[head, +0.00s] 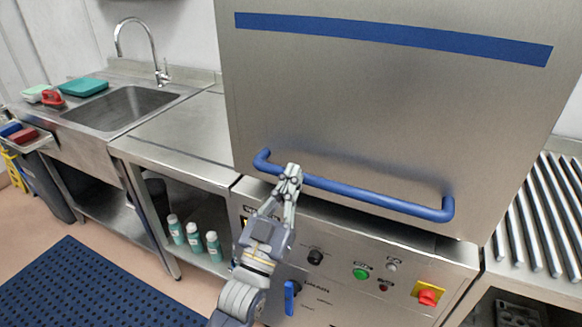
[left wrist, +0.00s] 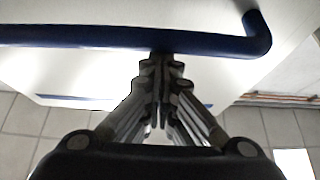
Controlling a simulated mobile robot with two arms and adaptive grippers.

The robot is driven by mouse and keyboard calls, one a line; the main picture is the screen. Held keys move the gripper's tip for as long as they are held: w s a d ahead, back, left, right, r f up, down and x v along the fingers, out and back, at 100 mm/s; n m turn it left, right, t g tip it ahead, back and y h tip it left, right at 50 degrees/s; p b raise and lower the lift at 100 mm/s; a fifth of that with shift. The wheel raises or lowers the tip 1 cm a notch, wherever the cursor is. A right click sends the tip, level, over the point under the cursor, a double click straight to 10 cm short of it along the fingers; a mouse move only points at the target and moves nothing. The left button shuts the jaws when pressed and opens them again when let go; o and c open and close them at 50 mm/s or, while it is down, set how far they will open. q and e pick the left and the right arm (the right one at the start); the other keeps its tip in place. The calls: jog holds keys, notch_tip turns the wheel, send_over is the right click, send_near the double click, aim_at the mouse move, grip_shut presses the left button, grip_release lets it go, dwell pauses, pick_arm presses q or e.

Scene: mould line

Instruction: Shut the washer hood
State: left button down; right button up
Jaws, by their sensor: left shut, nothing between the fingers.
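The washer hood (head: 350,110) is a large brushed-steel box with a blue stripe near its top. Its lower edge is down close above the front control panel (head: 330,265). A blue bar handle (head: 375,200) runs across the hood's lower front. My left gripper (head: 291,170) is shut and empty, with its fingertips at the left part of the handle. In the left wrist view, the fingertips (left wrist: 160,62) lie right at the handle bar (left wrist: 90,38); I cannot tell whether they touch it. My right gripper is in neither view.
A steel counter (head: 185,140) with a sink (head: 120,107) and tap stands at left, with several green bottles (head: 194,236) on the shelf below. A roller table (head: 540,230) adjoins the right side. A blue mat (head: 80,290) lies on the floor at lower left.

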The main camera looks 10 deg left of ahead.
pick_arm(q)
jog(key=f, duration=0.2)
jog(key=f+b, duration=0.2)
jog(key=f, duration=0.1)
jog(key=shift+w+d+f, duration=0.1)
jog(key=shift+w+f, duration=0.15)
jog(key=shift+f, duration=0.05)
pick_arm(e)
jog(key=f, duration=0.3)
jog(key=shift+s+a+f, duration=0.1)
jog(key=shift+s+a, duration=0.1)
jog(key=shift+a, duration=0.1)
pick_arm(q)
jog(key=shift+r, duration=0.1)
